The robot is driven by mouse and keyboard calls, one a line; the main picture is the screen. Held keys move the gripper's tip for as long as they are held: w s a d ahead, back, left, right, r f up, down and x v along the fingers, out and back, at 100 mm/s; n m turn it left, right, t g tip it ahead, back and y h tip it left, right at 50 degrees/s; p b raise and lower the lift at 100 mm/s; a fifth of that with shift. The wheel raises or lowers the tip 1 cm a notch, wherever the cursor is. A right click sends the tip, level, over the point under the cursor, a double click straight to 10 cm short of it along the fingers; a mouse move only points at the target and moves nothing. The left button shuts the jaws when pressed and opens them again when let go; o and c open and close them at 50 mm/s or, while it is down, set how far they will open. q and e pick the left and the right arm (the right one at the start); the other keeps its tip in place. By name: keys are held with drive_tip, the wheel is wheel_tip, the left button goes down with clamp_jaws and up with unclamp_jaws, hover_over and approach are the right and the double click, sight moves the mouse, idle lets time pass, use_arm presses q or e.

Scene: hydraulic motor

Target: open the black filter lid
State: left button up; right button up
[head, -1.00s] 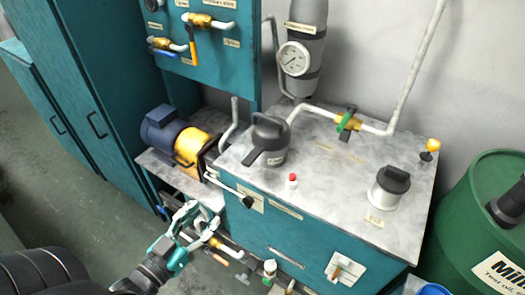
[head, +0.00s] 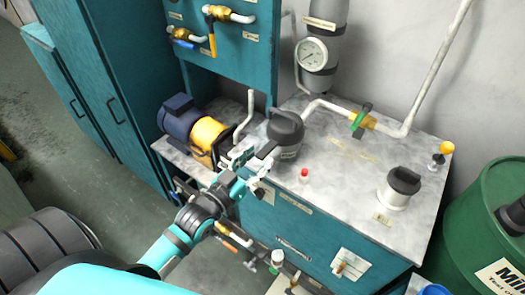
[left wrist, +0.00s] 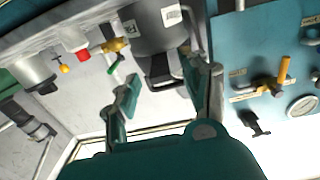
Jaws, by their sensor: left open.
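The black filter lid (head: 286,122) is a dark round cap with a side handle, on a grey filter body (head: 290,151) at the back left of the tank top. My left gripper (head: 250,164) is open and empty, just in front and to the left of the lid's handle. In the left wrist view the filter (left wrist: 155,35) is upside down, with its dark handle (left wrist: 165,72) showing between my spread fingers (left wrist: 168,95). Contact with the handle cannot be told. My right gripper is out of view.
A pipe with a green-handled valve (head: 361,120) runs behind. A yellow-blue motor (head: 205,134) is at left, a green drum (head: 490,215) at right.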

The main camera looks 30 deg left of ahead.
use_arm(q)
drive_tip(key=shift+w+d, duration=0.2)
drive_tip(key=shift+w, duration=1.1)
drive_tip(key=shift+c, duration=0.4)
clamp_jaws()
